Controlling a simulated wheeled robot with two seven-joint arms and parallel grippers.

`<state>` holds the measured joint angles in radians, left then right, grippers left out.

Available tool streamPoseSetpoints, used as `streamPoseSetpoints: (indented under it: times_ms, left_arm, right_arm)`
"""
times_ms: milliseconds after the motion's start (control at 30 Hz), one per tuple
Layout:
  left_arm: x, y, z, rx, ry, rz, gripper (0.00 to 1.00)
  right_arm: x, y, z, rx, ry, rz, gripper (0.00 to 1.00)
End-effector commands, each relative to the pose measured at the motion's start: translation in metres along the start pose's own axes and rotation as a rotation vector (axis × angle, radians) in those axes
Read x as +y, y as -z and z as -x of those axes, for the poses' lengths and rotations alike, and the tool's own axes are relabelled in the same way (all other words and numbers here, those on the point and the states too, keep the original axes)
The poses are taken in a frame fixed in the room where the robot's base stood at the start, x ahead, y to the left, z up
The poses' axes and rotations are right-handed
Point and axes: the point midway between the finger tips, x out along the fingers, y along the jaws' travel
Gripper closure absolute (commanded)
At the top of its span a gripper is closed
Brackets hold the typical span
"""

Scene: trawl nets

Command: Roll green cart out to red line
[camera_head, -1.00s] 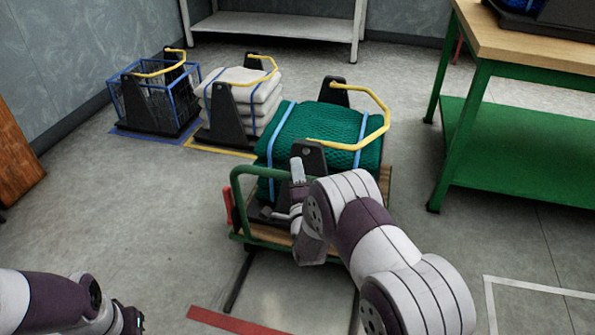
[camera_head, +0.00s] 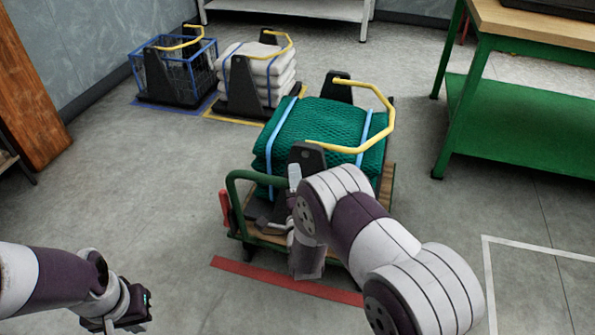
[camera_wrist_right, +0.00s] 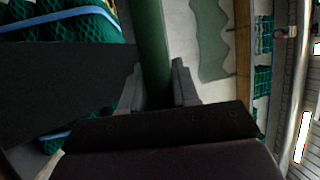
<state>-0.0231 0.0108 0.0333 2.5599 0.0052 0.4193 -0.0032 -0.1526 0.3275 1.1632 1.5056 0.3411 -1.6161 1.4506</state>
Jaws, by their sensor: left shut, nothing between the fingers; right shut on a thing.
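The green cart (camera_head: 233,190) has a green tube handle and a wooden deck, and carries a load of teal netting (camera_head: 335,130) with blue straps and a yellow bail. Its near edge is close to the red line (camera_head: 285,280) on the floor; my right arm hides part of both. In the right wrist view my right gripper (camera_wrist_right: 157,85) is shut on the cart's green handle bar (camera_wrist_right: 152,40). In the head view that gripper is mostly hidden by my own arm. My left gripper (camera_head: 120,318) is shut and empty at the lower left, apart from the cart.
A blue wire basket (camera_head: 175,75) and a stack of white bundles (camera_head: 258,75) stand behind at the left. A green table (camera_head: 530,130) stands to the right. A white line (camera_head: 490,270) marks the floor at lower right. The floor left of the cart is clear.

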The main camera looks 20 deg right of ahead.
Motion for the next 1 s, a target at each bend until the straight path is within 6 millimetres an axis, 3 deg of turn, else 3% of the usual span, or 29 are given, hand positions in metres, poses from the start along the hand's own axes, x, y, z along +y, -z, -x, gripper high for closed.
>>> streamPoseSetpoints:
  times_ms: [500, 533, 600, 867, 1000]
  left_arm:
    - [0.0, 0.0, 0.001, 0.0, 0.0, 0.0, 1.0]
    - [0.0, 0.0, 0.001, 0.0, 0.0, 0.0, 1.0]
    - [0.0, 0.0, 0.001, 0.0, 0.0, 0.0, 1.0]
    - [0.0, 0.0, 0.002, 0.0, 0.0, 0.0, 1.0]
    - [0.0, 0.001, 0.009, 0.0, 0.0, 0.0, 1.0]
  right_arm:
    - [0.001, -0.002, 0.006, -0.003, -0.004, 0.001, 1.0]
    - [0.001, -0.003, 0.006, -0.003, -0.004, 0.001, 0.67]
    - [0.001, -0.003, 0.006, -0.003, -0.004, 0.001, 0.49]
    - [-0.001, -0.002, 0.005, 0.0, 0.0, 0.0, 0.49]
    - [-0.003, -0.002, 0.021, -0.002, -0.004, 0.002, 0.49]
